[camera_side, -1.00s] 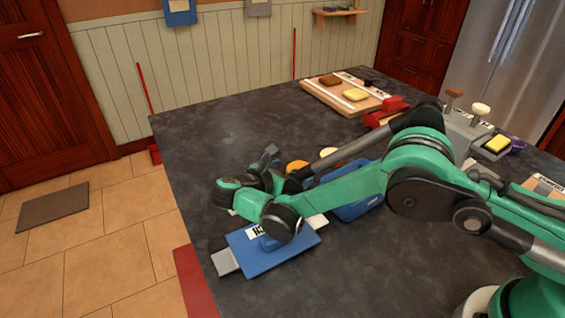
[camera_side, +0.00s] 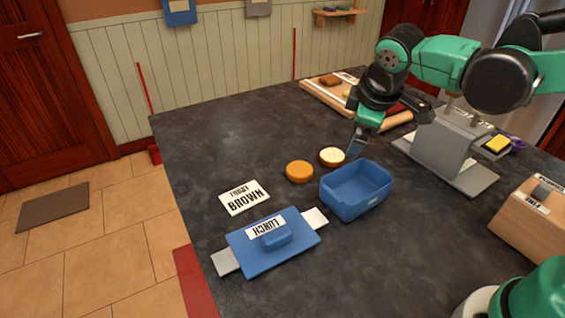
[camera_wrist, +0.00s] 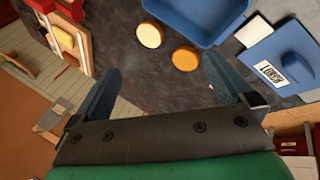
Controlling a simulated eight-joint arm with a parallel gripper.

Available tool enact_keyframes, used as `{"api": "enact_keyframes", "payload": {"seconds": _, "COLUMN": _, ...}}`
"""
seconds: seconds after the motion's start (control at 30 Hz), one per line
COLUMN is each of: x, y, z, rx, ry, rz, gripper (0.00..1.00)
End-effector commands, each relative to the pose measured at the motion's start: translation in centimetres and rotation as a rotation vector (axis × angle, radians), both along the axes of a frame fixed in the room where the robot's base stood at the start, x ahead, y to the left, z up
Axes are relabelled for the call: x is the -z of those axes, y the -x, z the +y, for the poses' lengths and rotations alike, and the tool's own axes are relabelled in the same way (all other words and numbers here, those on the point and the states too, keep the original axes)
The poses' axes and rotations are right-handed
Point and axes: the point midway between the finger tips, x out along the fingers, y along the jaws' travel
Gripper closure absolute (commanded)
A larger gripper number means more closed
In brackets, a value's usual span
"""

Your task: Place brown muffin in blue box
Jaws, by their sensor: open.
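An orange-brown round muffin (camera_side: 299,171) lies on the dark counter, left of the open blue box (camera_side: 345,205). A cream muffin (camera_side: 332,156) lies just behind it. The box looks empty. My gripper (camera_side: 358,148) hangs above the counter behind the box, to the right of the cream muffin, with nothing held. In the wrist view, my gripper's open fingers (camera_wrist: 160,80) frame the space below the brown muffin (camera_wrist: 186,58); the cream muffin (camera_wrist: 150,36) and box (camera_wrist: 183,14) lie beyond. The blue lid (camera_side: 295,228) marked LUNCH lies flat in front of the box.
A card (camera_side: 244,197) reading TODAY BROWN lies left of the box. A wooden board (camera_side: 312,88) with food pieces is at the back. A grey stand (camera_side: 450,150) and a wooden case (camera_side: 530,215) stand to the right. The counter's left rear is clear.

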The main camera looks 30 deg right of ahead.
Motion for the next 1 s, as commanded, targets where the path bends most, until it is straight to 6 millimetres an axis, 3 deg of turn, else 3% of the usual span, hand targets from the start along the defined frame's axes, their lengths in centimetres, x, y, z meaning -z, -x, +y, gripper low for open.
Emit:
{"api": "enact_keyframes", "payload": {"seconds": 0.1, "x": -0.1, "y": 3.1, "z": -0.6, "rx": 0.186, "ry": -0.210, "rz": -0.102, "gripper": 0.00}}
{"api": "enact_keyframes", "payload": {"seconds": 0.33, "x": 0.7, "y": 6.4, "z": -0.5, "rx": 0.450, "ry": -0.507, "rz": -0.233, "gripper": 0.00}}
{"api": "enact_keyframes", "payload": {"seconds": 0.53, "x": 1.0, "y": 7.0, "z": -0.5, "rx": 0.521, "ry": -0.587, "rz": -0.267, "gripper": 0.00}}
{"api": "enact_keyframes", "payload": {"seconds": 1.0, "x": 0.8, "y": 6.7, "z": -0.4, "rx": 0.488, "ry": -0.555, "rz": -0.252, "gripper": 0.00}}
